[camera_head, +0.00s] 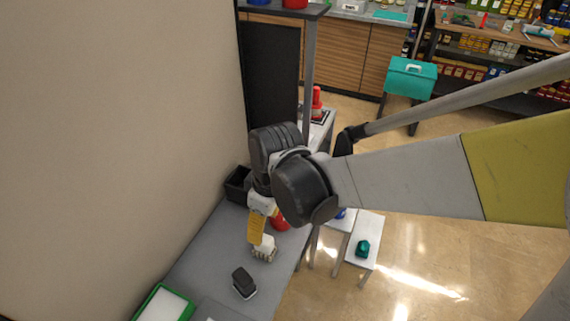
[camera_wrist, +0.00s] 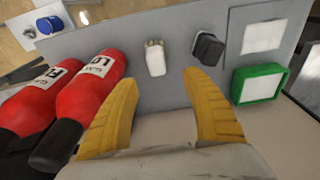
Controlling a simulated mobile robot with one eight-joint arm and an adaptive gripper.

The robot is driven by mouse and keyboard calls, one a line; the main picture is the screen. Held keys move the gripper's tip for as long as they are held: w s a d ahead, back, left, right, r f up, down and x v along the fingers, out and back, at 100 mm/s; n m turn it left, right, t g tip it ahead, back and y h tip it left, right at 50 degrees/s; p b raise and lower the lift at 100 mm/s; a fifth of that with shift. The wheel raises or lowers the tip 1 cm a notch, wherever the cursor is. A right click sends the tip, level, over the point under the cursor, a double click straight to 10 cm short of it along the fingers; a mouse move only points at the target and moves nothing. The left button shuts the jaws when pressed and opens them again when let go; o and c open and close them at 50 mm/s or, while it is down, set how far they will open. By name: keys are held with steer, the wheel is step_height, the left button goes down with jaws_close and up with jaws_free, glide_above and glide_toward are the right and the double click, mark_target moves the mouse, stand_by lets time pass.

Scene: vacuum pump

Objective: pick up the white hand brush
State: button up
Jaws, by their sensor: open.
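The white hand brush (camera_head: 264,250) lies on the grey table (camera_head: 205,255), with its bristle end visible. It also shows in the wrist view (camera_wrist: 155,60), just ahead of the gap between my fingertips. My gripper (camera_head: 255,241) has yellow fingers and is beside and above the brush in the head view. In the wrist view my gripper (camera_wrist: 160,79) is open, with nothing between its two fingers. The brush looks apart from both fingers. The exact height above the table is hard to tell.
A black block-like object (camera_wrist: 207,48) lies near the brush. A green-rimmed tray (camera_wrist: 237,84) is by the wall. A black bin (camera_head: 236,186) sits at the table's far end.

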mark_target(264, 238)
steer(key=f, duration=0.1)
steer(key=f+b, duration=0.1)
steer(key=f, duration=0.3)
steer(key=shift+w+a+b, duration=0.1)
steer(key=shift+a+b, duration=0.2)
steer(key=shift+a, duration=0.1)
steer(key=f, duration=0.1)
steer(key=f+b, duration=0.1)
steer(key=f, duration=0.1)
steer(key=w+f+b, duration=0.1)
steer(key=f, duration=0.1)
steer(key=shift+f, duration=0.25)
steer(key=shift+s+r, duration=0.1)
jaws_close()
